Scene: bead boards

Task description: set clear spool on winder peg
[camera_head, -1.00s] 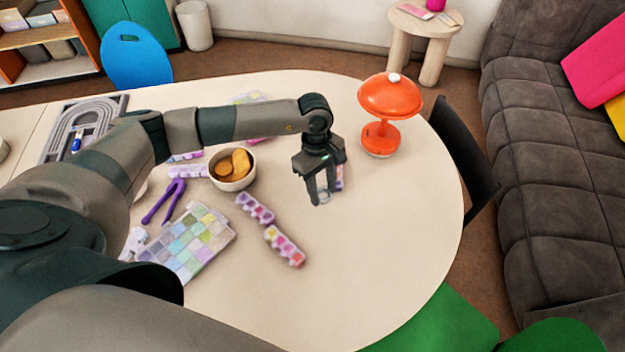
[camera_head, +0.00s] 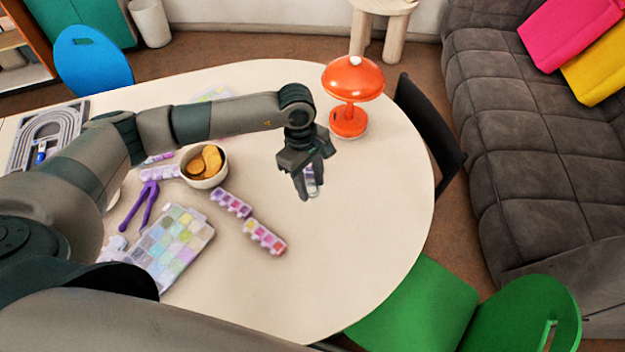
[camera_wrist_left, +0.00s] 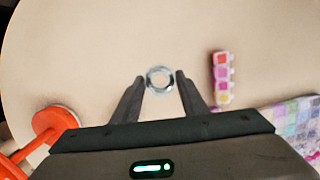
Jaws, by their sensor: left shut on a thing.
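My left gripper (camera_head: 306,196) hangs over the open tabletop to the left of the orange lamp, fingers pointing down. In the left wrist view, its fingertips (camera_wrist_left: 160,82) are closed on the sides of a clear ring-shaped spool (camera_wrist_left: 160,78). The spool is seen end-on there, with a round hole in the middle. In the head view the spool is small and mostly hidden by the fingers. I cannot pick out the winder peg with certainty in either view. My right gripper is not in view.
The orange lamp (camera_head: 351,80) stands right of the gripper. A grey track tray (camera_head: 45,136) lies far left. The table's right side is clear.

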